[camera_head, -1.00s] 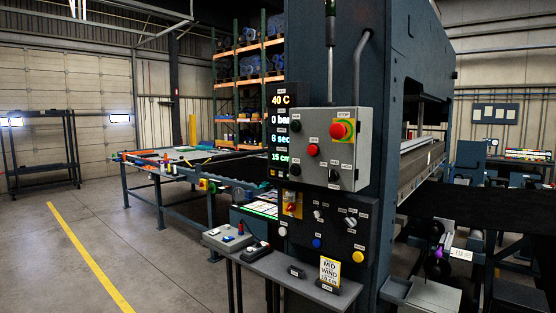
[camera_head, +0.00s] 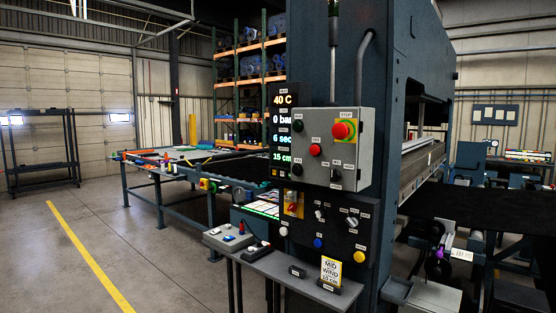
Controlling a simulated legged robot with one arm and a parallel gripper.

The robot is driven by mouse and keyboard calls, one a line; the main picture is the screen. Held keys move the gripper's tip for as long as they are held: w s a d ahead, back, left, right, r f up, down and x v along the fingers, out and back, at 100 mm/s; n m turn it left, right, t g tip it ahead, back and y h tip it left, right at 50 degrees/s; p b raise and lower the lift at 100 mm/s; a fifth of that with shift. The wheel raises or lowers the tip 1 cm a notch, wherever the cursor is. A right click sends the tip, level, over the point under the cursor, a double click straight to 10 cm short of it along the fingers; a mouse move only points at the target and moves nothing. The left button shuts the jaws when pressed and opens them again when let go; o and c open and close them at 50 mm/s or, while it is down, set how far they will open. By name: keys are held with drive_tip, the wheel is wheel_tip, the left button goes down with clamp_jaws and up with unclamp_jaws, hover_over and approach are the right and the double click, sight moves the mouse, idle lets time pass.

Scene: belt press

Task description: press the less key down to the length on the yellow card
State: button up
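The display (camera_head: 283,128) on the press reads 40 C, 0 bar, 6 sec and 15 cm from top to bottom. The yellow card (camera_head: 331,271) stands in a dark holder on the shelf below; its top lines read MID and WIND, and its small length line is too blurred to read surely. The grey button box (camera_head: 325,150) carries small black keys, a red button (camera_head: 315,150) and a big red STOP button (camera_head: 341,130). The key labels are too small to read, so I cannot tell which is the less key. My gripper is not in view.
A lower black panel (camera_head: 337,225) has knobs, a blue button (camera_head: 318,243) and a yellow button (camera_head: 360,256). A grey control box (camera_head: 228,238) sits on the narrow shelf (camera_head: 270,266).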

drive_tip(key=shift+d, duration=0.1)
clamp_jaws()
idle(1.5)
